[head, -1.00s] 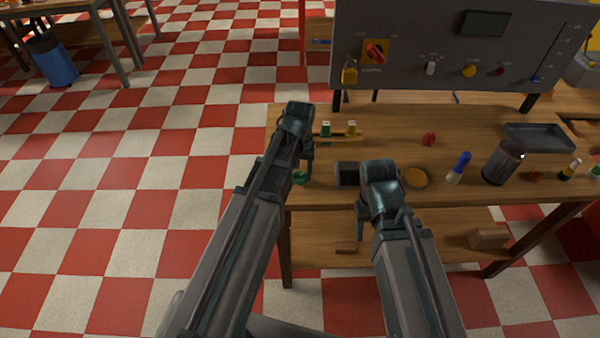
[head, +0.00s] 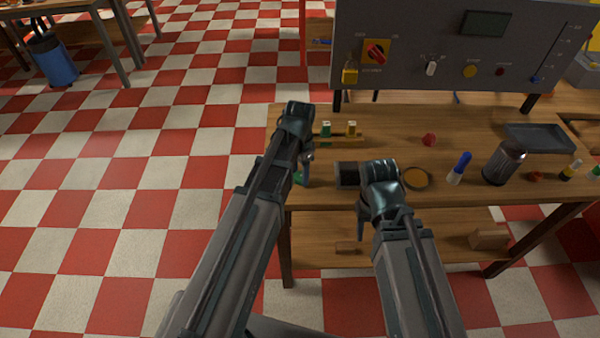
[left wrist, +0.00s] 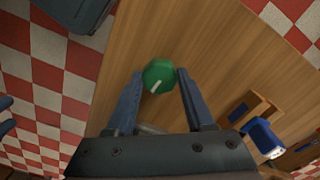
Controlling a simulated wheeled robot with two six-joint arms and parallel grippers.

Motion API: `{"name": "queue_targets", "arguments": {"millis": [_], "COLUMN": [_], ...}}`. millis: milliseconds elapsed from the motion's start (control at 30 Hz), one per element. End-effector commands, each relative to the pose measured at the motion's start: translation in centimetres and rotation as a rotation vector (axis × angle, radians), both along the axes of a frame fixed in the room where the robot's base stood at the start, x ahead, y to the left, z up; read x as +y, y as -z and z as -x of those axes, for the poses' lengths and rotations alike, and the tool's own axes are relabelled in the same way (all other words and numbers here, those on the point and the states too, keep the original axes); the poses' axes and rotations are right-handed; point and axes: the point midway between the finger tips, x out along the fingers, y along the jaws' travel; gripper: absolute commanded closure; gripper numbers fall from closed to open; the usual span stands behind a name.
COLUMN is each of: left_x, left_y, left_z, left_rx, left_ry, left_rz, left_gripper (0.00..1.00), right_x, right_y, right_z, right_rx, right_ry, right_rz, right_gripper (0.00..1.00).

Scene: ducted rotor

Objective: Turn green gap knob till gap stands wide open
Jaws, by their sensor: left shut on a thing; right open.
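The green knob (left wrist: 158,76) is a round cap with a white pointer line, seen from above in the left wrist view; the line slants toward the lower left. My left gripper (left wrist: 160,74) has its two fingers closed on the knob's sides. In the head view the knob (head: 299,178) shows only in part at the bench's front left edge, mostly hidden by my left gripper (head: 306,168). My right gripper (head: 362,210) hangs at the bench's front edge, away from the knob. No part plainly marked as the gap shows.
A grey panel (head: 420,45) with a red switch, yellow button and a blue slider (head: 536,79) low on a scale stands behind. The wooden bench (head: 400,120) holds a small bottle rack (head: 340,136), a blue-capped bottle (head: 460,167), a jar (head: 504,162) and a tray (head: 541,138).

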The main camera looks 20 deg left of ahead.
Motion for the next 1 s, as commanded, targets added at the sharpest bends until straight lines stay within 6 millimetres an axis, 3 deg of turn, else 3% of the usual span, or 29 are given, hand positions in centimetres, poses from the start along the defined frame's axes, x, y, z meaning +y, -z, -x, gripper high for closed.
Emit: {"name": "queue_targets", "arguments": {"millis": [433, 1000], "left_x": [0.02, 0.02], "left_y": [0.01, 0.01], "left_z": [-0.01, -0.01], "left_rx": [0.000, 0.000], "left_ry": [0.234, 0.276], "left_rz": [0.000, 0.000], "left_gripper": [1.00, 1.00], "right_x": [0.00, 0.00], "right_y": [0.01, 0.01], "right_z": [0.00, 0.00], "right_rx": [0.000, 0.000], "right_ry": [0.000, 0.000], "right_rz": [0.000, 0.000], "right_gripper": [0.50, 0.50]}}
